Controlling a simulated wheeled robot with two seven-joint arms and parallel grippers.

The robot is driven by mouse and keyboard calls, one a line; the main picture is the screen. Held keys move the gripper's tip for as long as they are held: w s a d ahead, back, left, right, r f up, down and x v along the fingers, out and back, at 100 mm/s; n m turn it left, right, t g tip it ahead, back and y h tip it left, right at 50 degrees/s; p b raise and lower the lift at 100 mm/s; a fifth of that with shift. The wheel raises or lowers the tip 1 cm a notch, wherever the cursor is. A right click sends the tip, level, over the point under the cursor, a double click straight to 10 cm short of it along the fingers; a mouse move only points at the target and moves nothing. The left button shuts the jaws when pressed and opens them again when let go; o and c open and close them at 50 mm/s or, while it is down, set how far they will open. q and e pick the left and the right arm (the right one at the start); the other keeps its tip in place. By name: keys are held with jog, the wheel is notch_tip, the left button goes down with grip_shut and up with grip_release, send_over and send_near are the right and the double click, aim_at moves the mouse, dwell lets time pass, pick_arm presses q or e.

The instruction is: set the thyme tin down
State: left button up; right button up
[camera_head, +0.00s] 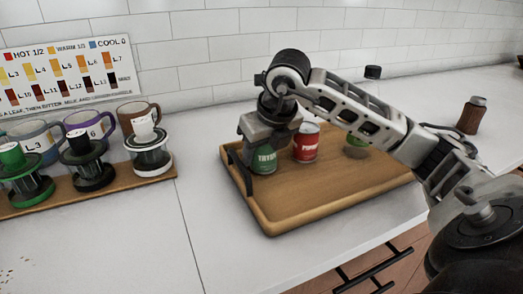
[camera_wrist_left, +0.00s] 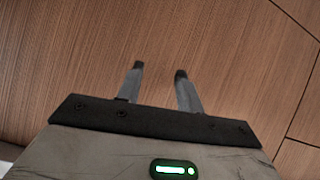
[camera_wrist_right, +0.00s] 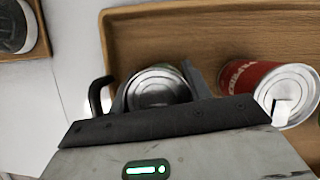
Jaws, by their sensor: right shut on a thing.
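The thyme tin (camera_head: 264,160) is green with white lettering. It stands upright at the left end of the wooden tray (camera_head: 290,213), close to the tray's black handle. My right gripper (camera_head: 262,143) is shut on it from above. In the right wrist view the tin's silver lid (camera_wrist_right: 158,88) sits between the fingers; I cannot tell whether its base touches the tray. My left gripper (camera_wrist_left: 160,78) is open and empty, facing a wooden panel.
A red tin (camera_head: 306,143) stands just right of the thyme tin, and a small green item (camera_head: 356,147) is farther right. A rack (camera_head: 110,187) with several mugs and jars is at left. A brown bottle (camera_head: 472,116) stands at far right. The tray's front is clear.

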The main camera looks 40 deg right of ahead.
jog(key=shift+f, duration=0.2)
jog(key=o, duration=1)
jog(key=shift+r, duration=0.1)
jog(key=shift+s+r, duration=0.1)
jog(key=shift+r, duration=0.4)
jog(key=p+v, duration=0.1)
jog(key=v, duration=1)
jog(key=shift+r+p, duration=0.15)
jog(key=shift+p, duration=0.25)
